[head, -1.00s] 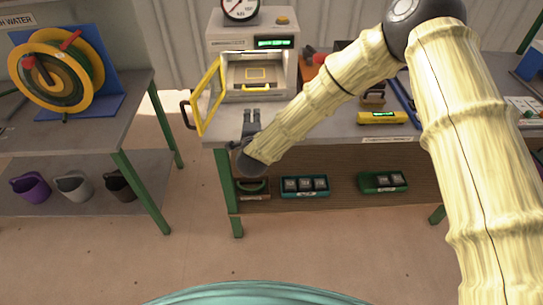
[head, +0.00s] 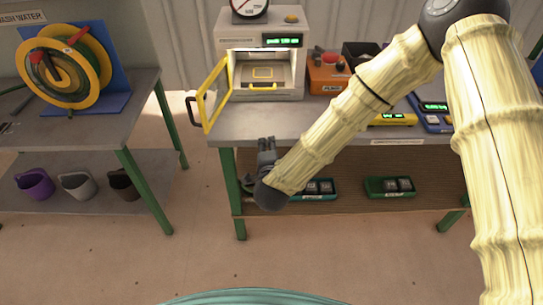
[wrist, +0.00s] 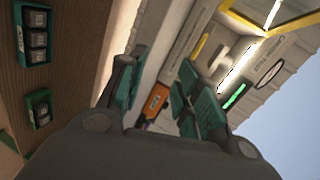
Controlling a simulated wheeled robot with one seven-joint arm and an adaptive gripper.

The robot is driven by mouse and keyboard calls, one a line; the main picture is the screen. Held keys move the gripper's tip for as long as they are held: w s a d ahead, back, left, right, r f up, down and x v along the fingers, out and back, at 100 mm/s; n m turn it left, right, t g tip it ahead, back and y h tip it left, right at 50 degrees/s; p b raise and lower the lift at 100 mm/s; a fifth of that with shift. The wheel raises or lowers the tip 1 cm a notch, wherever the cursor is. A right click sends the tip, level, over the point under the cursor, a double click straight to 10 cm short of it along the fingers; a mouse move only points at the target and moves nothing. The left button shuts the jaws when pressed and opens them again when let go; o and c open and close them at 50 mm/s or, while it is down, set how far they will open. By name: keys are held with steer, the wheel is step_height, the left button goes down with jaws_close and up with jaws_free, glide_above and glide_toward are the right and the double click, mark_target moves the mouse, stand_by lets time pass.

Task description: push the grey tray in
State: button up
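The grey tray (head: 282,76) shows inside the press (head: 289,40), with a yellow square outline on its top and a yellow bar handle (head: 262,86) along its front. How far it sticks out is hard to tell. The press's yellow-framed door (head: 205,112) stands swung open to the left. My gripper (head: 266,143) is near the bench's front edge, below and in front of the tray and apart from it. In the wrist view its teal-padded fingers (wrist: 163,85) are spread with nothing between them.
A grey bench (head: 300,124) bears the press. An orange box with a red button (head: 328,76) and yellow and blue devices stand to its right. Green trays of dark blocks (head: 389,187) lie on the lower shelf. A second bench with a yellow wheel stands left, with open floor between.

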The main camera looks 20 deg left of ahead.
steer(key=shift+s+d+f+n, duration=0.15)
steer(key=shift+d+f, duration=0.15)
steer(key=shift+f, duration=0.2)
steer(key=shift+s+d+f+n, duration=0.15)
steer(key=shift+d+f, duration=0.15)
steer(key=shift+f, duration=0.15)
